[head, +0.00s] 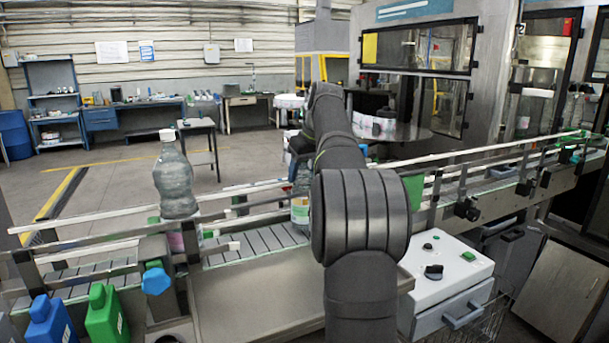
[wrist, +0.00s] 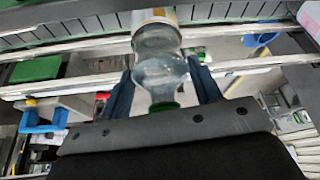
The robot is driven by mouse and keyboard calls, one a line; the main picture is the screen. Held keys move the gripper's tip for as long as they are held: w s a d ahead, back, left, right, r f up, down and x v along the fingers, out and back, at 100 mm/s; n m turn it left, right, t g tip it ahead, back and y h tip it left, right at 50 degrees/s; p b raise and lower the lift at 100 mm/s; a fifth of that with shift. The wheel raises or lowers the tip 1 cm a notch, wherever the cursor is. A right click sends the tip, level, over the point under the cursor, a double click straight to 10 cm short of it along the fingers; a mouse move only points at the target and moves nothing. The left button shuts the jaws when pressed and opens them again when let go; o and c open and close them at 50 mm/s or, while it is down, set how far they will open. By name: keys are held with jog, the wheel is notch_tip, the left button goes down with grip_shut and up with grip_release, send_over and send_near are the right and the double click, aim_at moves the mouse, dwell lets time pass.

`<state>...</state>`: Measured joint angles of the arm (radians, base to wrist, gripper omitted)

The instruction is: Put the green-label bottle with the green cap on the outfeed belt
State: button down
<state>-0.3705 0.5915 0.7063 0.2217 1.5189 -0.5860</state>
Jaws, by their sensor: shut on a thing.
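My gripper (wrist: 165,88) is shut on a clear bottle (wrist: 160,65) with a green cap (wrist: 164,106), one dark finger on each side. Its pale label (wrist: 153,17) has an orange-yellow edge; the full label colour is hard to tell. In the head view a clear bottle with a pale label (head: 300,213) shows just left of my arm, mostly hidden; my fingers are hidden there. A slatted belt (head: 258,243) runs below it between rails. I cannot tell from the pictures whether the held bottle touches the belt.
Another clear bottle (head: 174,185) with a white cap and pinkish label stands at the left by the rails. Blue (head: 50,322) and green (head: 105,315) jugs stand at front left. A white control box (head: 450,275) stands right of my arm. Guard rails (head: 490,155) line the conveyor.

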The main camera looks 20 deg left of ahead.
jog(key=shift+f, duration=0.6)
jog(key=shift+c, duration=2.3)
grip_release()
jog(key=v, duration=1.2)
jog(key=x, duration=1.2)
jog(key=shift+r, duration=1.3)
